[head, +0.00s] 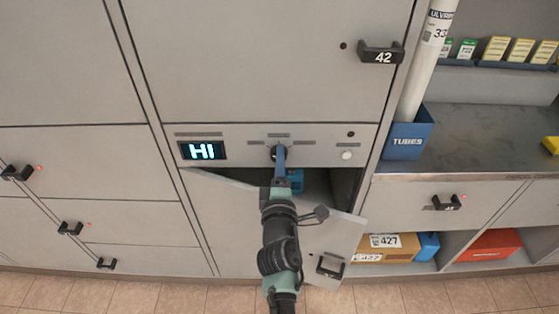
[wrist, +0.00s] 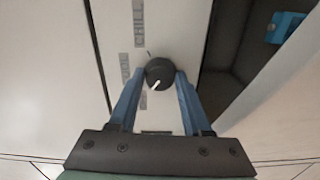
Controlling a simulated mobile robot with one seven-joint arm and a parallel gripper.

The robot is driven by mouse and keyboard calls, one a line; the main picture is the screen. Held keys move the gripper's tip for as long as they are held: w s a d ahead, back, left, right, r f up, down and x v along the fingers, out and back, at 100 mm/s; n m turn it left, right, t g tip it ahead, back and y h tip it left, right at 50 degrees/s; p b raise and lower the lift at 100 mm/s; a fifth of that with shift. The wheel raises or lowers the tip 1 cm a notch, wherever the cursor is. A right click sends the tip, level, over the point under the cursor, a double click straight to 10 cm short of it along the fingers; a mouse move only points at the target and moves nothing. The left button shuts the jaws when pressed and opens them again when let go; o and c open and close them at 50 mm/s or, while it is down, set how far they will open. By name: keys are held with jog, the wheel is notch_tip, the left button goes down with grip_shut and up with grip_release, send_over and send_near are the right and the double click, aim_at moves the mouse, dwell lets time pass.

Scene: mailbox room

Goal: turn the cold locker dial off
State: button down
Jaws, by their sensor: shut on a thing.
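The cold locker dial (wrist: 158,72) is a round black knob with a white pointer mark, on the grey panel. In the wrist view the mark points down and slightly left. My gripper (wrist: 160,80) has its two blue fingers shut on either side of the dial. In the head view my gripper (head: 281,158) reaches up to the panel and largely covers the dial (head: 276,152). The display (head: 202,150) left of the dial reads "HI" in bright letters. Small labels surround the dial; one (wrist: 139,22) reads "CHILL" in the wrist view.
Below the panel a locker door (head: 325,240) stands ajar, with a blue thing (head: 297,181) inside the dark opening. A white button (head: 347,155) is right of the dial. A blue "TUBES" bin (head: 408,140) holding a tall tube and a counter (head: 480,140) are to the right.

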jog(key=shift+n, duration=0.5)
jog(key=shift+c, duration=1.8)
grip_release()
jog(key=shift+s, duration=0.1)
jog(key=s+p, duration=0.5)
jog(key=s, duration=0.7)
jog(key=shift+s, duration=0.4)
